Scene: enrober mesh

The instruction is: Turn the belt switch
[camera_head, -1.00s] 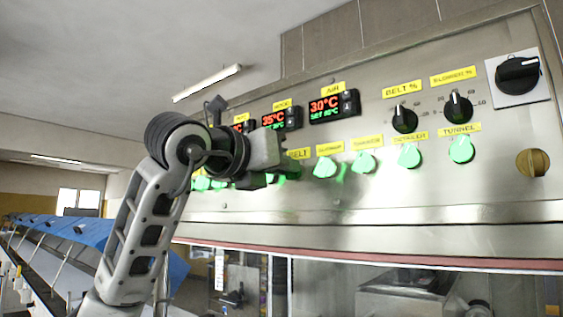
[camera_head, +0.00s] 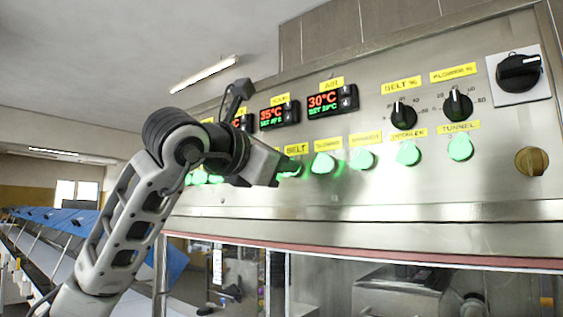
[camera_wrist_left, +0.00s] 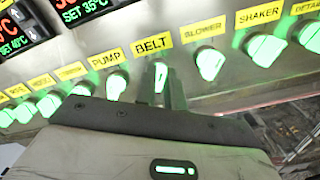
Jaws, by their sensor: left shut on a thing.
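The belt switch (camera_wrist_left: 160,74) is a small green-lit knob under the yellow BELT label (camera_wrist_left: 152,46) in the left wrist view. It sits in the row of lit knobs on the steel panel. My left gripper (camera_wrist_left: 166,88) has its fingers at this knob and is shut on it; the fingers partly hide it. In the head view my left gripper (camera_head: 277,170) reaches the panel from the left, and the belt switch (camera_head: 290,171) shows green just beside its tip. The knob's exact angle is hard to tell. My right gripper is not in view.
Close neighbours are the pump knob (camera_wrist_left: 116,85) and the blower knob (camera_wrist_left: 210,62). Temperature displays (camera_head: 330,101) sit above the row. Black dials (camera_head: 403,115) and a large black rotary switch (camera_head: 518,72) are to the right. A blue-covered conveyor (camera_head: 60,226) is at left.

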